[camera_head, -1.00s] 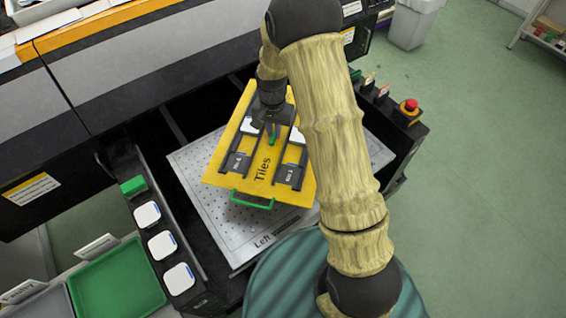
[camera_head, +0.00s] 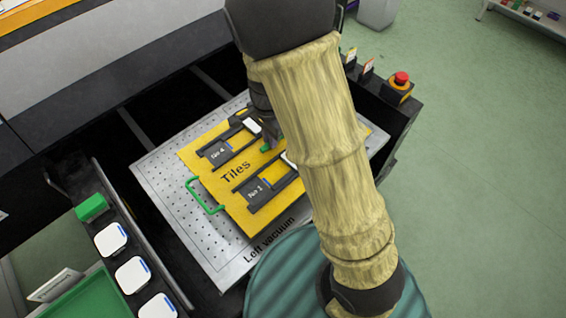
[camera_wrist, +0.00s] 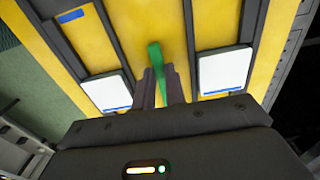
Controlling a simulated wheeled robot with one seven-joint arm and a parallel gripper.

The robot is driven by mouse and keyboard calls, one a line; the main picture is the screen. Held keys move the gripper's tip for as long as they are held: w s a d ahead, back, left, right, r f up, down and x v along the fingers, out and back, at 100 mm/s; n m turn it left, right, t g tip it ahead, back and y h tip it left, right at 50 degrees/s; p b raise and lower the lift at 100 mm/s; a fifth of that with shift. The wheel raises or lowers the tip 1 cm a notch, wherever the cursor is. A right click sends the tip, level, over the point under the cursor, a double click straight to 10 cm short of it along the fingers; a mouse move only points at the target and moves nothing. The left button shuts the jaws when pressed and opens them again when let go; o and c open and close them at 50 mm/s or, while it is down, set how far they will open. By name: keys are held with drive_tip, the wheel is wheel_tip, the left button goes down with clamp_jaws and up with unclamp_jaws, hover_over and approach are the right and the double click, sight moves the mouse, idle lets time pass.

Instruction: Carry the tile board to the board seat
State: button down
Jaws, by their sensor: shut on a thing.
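The yellow tile board (camera_head: 231,199), marked "Tiles", is over the perforated metal plate (camera_head: 160,190) labelled "Left vacuum". I cannot tell whether it touches the plate. It carries dark slotted holders with white tiles, and a green handle (camera_head: 203,197) stands at its left edge. My gripper (camera_head: 268,143) is over the board's middle, partly hidden by my arm. In the wrist view my gripper (camera_wrist: 160,88) is shut on the green grip (camera_wrist: 156,62) in the middle of the yellow board (camera_wrist: 150,22), between two white tiles. No piece labelled as the board seat can be made out.
A black rail (camera_head: 130,231) with white tiles (camera_head: 133,273) and a green block (camera_head: 91,207) is at the left. A green tray (camera_head: 92,300) is at the lower left. A red emergency button (camera_head: 401,78) sits on the right machine edge. Open floor lies at the right.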

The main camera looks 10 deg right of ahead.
sight(270, 151)
drive_tip(key=shift+a, duration=0.15)
drive_tip(key=shift+f, duration=3.05)
drive_tip(key=shift+f, duration=0.1)
drive_tip(key=shift+f, duration=1.8)
drive_tip(key=shift+f, duration=0.15)
drive_tip(key=c, duration=1.5)
unclamp_jaws()
drive_tip(key=shift+o, duration=0.2)
